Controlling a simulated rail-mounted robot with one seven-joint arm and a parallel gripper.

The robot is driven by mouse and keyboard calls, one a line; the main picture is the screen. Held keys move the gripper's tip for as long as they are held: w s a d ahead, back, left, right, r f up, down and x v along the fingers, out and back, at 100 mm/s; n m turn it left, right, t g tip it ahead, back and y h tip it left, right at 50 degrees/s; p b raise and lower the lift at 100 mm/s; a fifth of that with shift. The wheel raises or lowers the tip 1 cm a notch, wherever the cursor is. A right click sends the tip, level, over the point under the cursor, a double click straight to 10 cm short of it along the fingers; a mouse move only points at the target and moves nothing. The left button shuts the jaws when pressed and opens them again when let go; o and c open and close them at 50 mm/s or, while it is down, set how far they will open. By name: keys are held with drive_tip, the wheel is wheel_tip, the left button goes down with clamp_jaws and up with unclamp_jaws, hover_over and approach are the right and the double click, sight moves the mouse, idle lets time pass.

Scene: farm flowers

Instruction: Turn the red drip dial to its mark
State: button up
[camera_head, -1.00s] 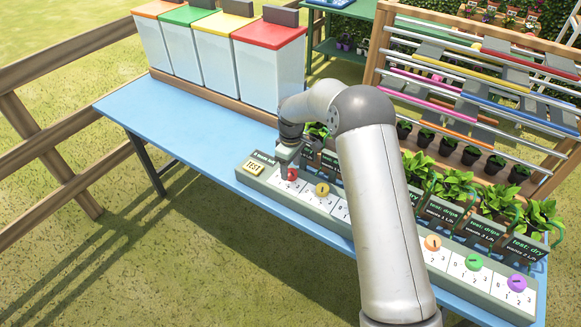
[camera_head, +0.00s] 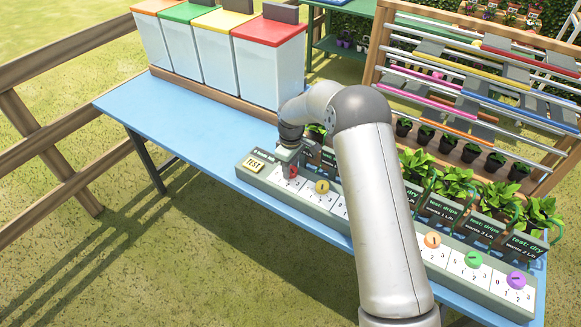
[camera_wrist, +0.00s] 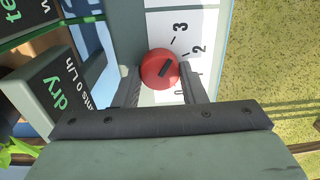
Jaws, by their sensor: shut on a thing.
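The red drip dial (camera_wrist: 154,72) sits on a white plate with numbers, of which 3, 2 and 0 show in the wrist view. Its dark pointer bar slants toward the upper right, roughly between the 2 and the 3. My gripper (camera_wrist: 160,80) has a finger on each side of the dial and is shut on it. In the head view the dial (camera_head: 292,171) is partly hidden by my gripper (camera_head: 288,166). A sign beside it (camera_wrist: 60,95) reads "dry" and "wants 0 L/h".
The dial panel runs along the blue table's (camera_head: 150,115) front edge, with a TEST button (camera_head: 254,164) at its left end. Yellow (camera_head: 322,187), orange (camera_head: 433,240), green (camera_head: 474,259) and purple (camera_head: 516,280) dials share it. Lidded bins (camera_head: 268,65) stand behind.

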drive_tip(key=m+b, duration=0.3)
drive_tip(key=shift+f, duration=0.15)
drive_tip(key=m+b, duration=0.2)
drive_tip(key=m, duration=0.2)
drive_tip(key=shift+m, duration=0.4)
drive_tip(key=m+b, duration=0.1)
drive_tip(key=m, duration=0.2)
drive_tip(key=shift+m+b, duration=0.3)
drive_tip(key=shift+b, duration=0.05)
drive_tip(key=shift+d+r+m+b, duration=0.1)
drive_tip(key=shift+m+b, duration=0.1)
drive_tip(key=shift+m, duration=0.8)
drive_tip(key=shift+d+r+m+b, duration=0.1)
drive_tip(key=shift+m+b, duration=0.1)
drive_tip(key=shift+m, duration=0.8)
drive_tip(key=o, duration=1)
